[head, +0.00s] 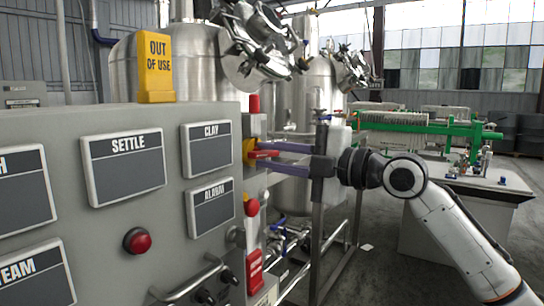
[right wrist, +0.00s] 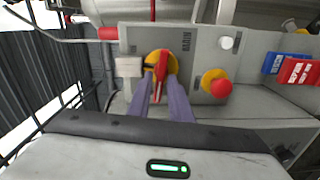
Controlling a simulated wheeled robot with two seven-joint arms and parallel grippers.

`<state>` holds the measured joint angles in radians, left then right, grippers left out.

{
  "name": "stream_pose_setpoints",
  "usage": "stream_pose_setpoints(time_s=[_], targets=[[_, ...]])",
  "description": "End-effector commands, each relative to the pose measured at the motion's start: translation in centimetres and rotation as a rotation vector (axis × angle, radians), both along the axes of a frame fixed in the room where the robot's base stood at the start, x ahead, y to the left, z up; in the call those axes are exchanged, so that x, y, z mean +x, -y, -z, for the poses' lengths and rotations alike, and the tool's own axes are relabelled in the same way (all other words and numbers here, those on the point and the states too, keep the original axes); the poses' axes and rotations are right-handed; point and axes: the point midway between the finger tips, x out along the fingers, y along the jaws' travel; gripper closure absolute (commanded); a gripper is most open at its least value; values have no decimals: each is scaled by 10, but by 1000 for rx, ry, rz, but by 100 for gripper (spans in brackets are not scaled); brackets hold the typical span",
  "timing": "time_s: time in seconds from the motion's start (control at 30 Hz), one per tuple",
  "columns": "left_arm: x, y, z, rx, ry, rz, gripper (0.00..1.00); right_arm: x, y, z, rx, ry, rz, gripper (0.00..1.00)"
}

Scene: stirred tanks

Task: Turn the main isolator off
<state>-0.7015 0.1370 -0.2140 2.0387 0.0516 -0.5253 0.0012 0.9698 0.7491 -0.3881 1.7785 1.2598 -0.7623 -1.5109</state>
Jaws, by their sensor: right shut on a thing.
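The main isolator is a red handle (head: 264,154) on a yellow plate (head: 249,152) on the side face of the grey control cabinet. In the right wrist view the red handle (right wrist: 162,67) stands out from the round yellow plate (right wrist: 149,62), beside a label (right wrist: 187,42) that seems to read MAIN. My right gripper (head: 272,158) reaches in from the right, with its two fingers shut on the handle, one on either side. The fingers (right wrist: 161,88) hide part of the handle. My left gripper is not in view.
Above the isolator is a red cylinder (head: 254,104); below it are a red knob (head: 251,207) and a red tag (head: 255,268). The cabinet front has label plates and a red button (head: 137,240). Steel tanks stand behind. A green-framed machine (head: 420,125) is at right.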

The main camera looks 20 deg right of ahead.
Motion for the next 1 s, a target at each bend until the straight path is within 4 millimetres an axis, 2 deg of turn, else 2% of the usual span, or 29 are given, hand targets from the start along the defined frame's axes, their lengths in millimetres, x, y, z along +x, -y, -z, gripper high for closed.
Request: stream_pose_setpoints(time_s=[0.3, 0.83, 0.87, 0.9, 1.0], targets=[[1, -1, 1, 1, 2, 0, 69, -1, -1, 2, -93, 70, -2, 100], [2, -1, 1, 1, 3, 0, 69, 0, -1, 3, -109, 81, -2, 100], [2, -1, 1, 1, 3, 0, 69, 0, -1, 3, -109, 81, -2, 78], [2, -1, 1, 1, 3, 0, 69, 0, -1, 3, -108, 81, -2, 71], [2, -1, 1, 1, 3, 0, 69, 0, -1, 3, -108, 82, -2, 71]])
